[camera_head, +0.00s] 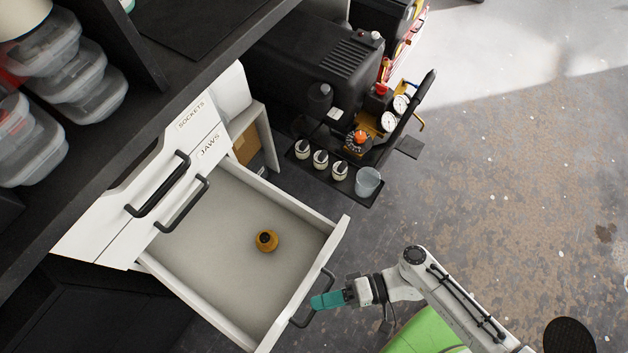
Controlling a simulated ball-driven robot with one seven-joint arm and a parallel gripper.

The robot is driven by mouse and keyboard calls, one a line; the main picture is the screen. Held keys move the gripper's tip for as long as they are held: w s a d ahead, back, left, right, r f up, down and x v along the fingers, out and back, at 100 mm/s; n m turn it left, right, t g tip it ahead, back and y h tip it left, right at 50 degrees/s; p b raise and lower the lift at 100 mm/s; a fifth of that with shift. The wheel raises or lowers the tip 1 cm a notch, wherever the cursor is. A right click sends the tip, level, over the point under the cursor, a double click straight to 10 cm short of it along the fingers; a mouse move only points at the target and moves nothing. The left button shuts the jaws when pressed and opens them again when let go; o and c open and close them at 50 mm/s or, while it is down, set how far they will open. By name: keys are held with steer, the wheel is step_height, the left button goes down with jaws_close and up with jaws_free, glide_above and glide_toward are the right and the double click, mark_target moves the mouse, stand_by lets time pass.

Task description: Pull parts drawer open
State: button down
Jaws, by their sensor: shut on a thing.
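A white drawer (205,259) stands pulled out from a white cabinet below the dark workbench. Inside it lies one small round amber-brown part (266,240) on the grey floor. The drawer's black handle (300,322) is on its front panel, at the lower right. My gripper (318,302), with teal fingers, comes from the right and is shut on this handle. The fingertips partly cover the handle. Two closed drawers above it, labelled SOCKETS (192,115) and JAWS (209,145), have black handles.
A black compressor (320,60) with gauges stands behind the drawer, with several small jars and a clear cup (367,182) beside it. Clear plastic boxes (75,75) sit at the upper left.

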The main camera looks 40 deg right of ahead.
steer(key=shift+s+d, duration=0.1)
steer(key=shift+s, duration=0.1)
steer(key=c, duration=1.2)
jaws_free()
steer(key=shift+o, duration=0.2)
steer(key=v, duration=1)
steer(key=shift+s+d+b, duration=0.25)
steer(key=shift+d+b, duration=0.05)
steer(key=shift+d, duration=0.05)
steer(key=shift+a, duration=0.1)
